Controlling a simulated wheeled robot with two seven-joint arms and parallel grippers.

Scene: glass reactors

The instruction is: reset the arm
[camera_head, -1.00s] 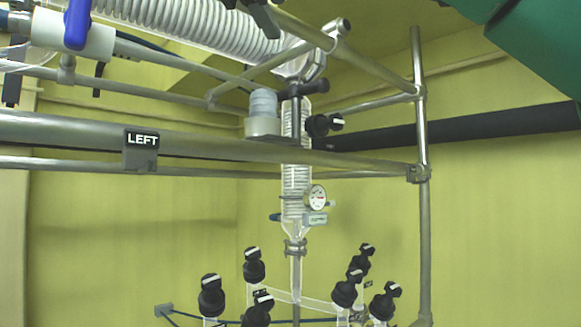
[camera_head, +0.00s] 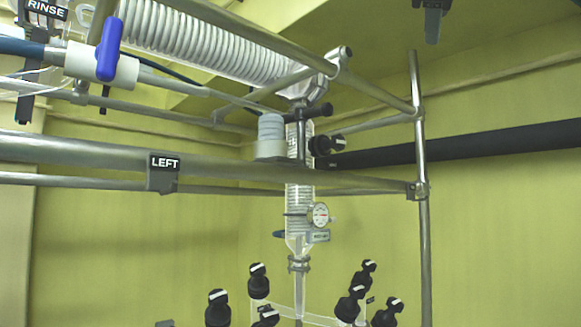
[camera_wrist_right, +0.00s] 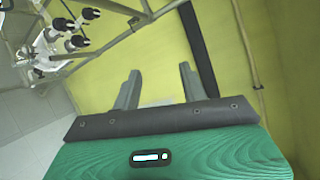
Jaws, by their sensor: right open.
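My right gripper (camera_head: 432,25) shows only as a small grey-dark part hanging in from the top edge of the head view. In the right wrist view the gripper (camera_wrist_right: 159,75) has its two grey fingers apart, with only the yellow wall behind and nothing between them. Its green body fills the bottom of that view. It is clear of the glass reactor column (camera_head: 300,212) and the metal frame. My left gripper is not in view.
A metal frame with a LEFT label (camera_head: 163,173) crosses the head view. A coiled condenser (camera_head: 205,42), a blue-handled valve (camera_head: 109,48) and several black-capped valves (camera_head: 217,308) stand around the column. A black pipe (camera_head: 455,145) runs along the right wall.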

